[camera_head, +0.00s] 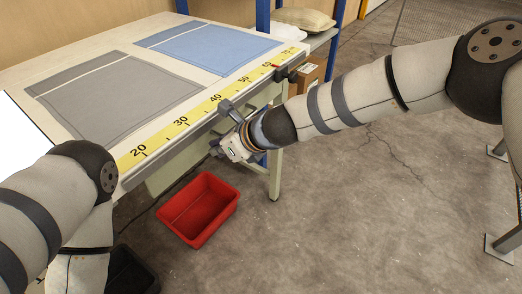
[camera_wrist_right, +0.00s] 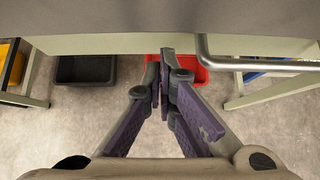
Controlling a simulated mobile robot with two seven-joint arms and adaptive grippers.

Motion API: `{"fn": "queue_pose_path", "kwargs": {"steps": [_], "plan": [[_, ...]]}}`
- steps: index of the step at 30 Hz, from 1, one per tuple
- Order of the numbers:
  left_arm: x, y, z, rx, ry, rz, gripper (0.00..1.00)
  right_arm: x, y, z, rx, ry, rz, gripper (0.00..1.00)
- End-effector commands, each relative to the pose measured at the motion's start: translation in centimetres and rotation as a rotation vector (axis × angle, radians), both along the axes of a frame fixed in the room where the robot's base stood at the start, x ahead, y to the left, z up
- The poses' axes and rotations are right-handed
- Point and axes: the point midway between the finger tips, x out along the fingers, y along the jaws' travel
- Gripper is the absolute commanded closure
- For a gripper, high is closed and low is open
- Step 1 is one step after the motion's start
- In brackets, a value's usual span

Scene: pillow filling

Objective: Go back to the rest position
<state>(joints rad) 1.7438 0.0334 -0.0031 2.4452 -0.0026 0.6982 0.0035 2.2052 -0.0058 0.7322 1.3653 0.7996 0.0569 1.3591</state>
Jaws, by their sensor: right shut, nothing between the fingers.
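My right arm (camera_head: 345,103) reaches in from the right in the head view, with its wrist (camera_head: 246,143) beside the table's front edge. My right gripper (camera_wrist_right: 163,75) shows in the right wrist view, its purple-padded fingers shut together with nothing between them. It is close to the table's front edge (camera_wrist_right: 160,42), which crosses the top of that view. My left arm (camera_head: 82,195) is folded at the lower left of the head view; its gripper is not in view.
The table (camera_head: 110,43) carries a grey cloth (camera_head: 117,97), a blue cloth (camera_head: 208,48) and a yellow measuring strip (camera_head: 213,102). A red bin (camera_head: 198,209) and a black bin (camera_head: 131,270) stand on the floor. A grey rail (camera_wrist_right: 232,64) runs by the table edge. The floor at the right is largely clear.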

Motion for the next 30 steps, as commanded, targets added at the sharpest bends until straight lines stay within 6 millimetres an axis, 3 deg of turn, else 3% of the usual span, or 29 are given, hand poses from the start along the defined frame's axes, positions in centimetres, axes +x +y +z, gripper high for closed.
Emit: {"fn": "queue_pose_path", "kwargs": {"steps": [10,20,23,25,27,30], "plan": [[1.8,0.0,2.0,0.0,-0.058,0.003,0.3,-3.2,-5.4,5.9,0.0,-0.007,0.0,1.0],[2.0,0.0,2.3,-0.001,-0.065,0.003,0.3,-4.3,-6.8,6.5,-0.008,0.0,0.005,1.0],[2.2,0.0,2.5,-0.001,-0.071,0.003,0.3,-6.3,-7.7,3.5,-0.101,-0.014,0.077,1.0],[2.5,0.0,2.8,-0.001,-0.081,0.003,0.3,-9.6,-9.5,-0.6,-0.237,-0.036,0.202,1.0],[2.8,0.0,3.2,-0.001,-0.094,0.003,0.3,-14.2,-12.2,-5.1,-0.396,-0.065,0.386,1.0],[3.4,0.0,3.7,-0.001,-0.112,0.003,0.3,-21.5,-16.8,-10.3,-0.592,-0.107,0.701,1.0]]}}
